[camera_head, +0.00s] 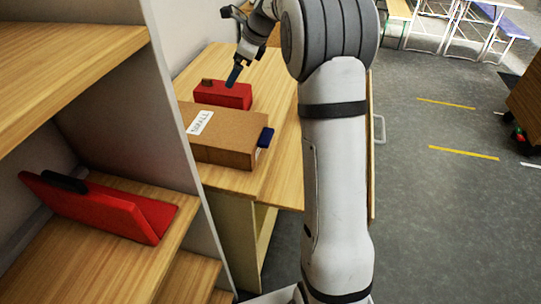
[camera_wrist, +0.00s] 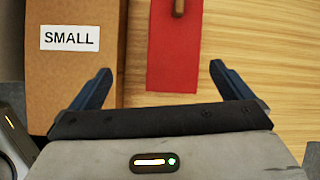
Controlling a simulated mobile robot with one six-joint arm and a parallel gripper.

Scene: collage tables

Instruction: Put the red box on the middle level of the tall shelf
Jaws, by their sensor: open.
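A red box (camera_head: 222,95) with a small brown handle lies on the wooden table, behind a cardboard box. It also shows in the wrist view (camera_wrist: 174,55), running away from between my fingers. My gripper (camera_head: 231,44) is open and empty above the table by the red box; its two fingers spread wide in the wrist view (camera_wrist: 162,82). The tall shelf (camera_head: 70,40) stands at the left in the head view. A second red object (camera_head: 95,210) with a black handle leans tilted on a board below the shelf's upper visible board.
The cardboard box (camera_head: 225,140), labelled SMALL, stands close to the red box on the table (camera_head: 265,180). A blue piece (camera_head: 265,138) sits at its right end. The shelf's upright side panel (camera_head: 185,110) separates shelf and table. Open floor (camera_head: 430,120) lies to the right.

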